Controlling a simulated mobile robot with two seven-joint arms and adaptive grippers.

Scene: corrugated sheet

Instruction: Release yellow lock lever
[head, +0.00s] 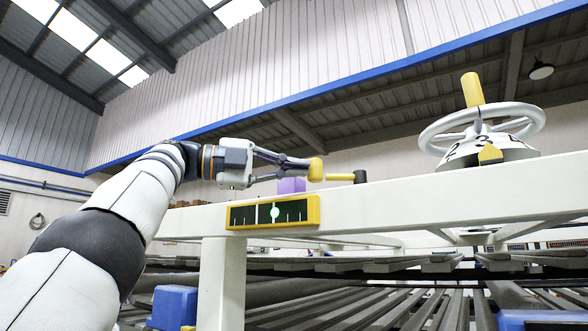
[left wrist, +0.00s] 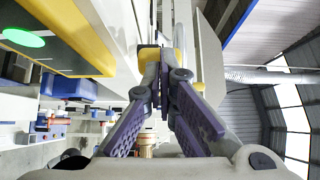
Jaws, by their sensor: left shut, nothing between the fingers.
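The yellow lock lever (head: 340,177) lies roughly level above the white beam. A rounded yellow knob shows at its left and a black piece at its right. My left gripper (head: 308,167) is shut and empty, with its fingertips right at the yellow knob. In the left wrist view, my closed fingertips (left wrist: 164,76) overlap the yellow end of the lever (left wrist: 148,54) and hide part of it. I cannot tell whether they touch it. My right gripper is in neither view.
The white beam (head: 420,205) carries a yellow-framed gauge (head: 235,217) with a green dot, just below my gripper. A grey handwheel (head: 532,120) with a yellow handle (head: 472,90) stands on a numbered dial at right. Rollers and blue blocks (head: 174,306) lie below.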

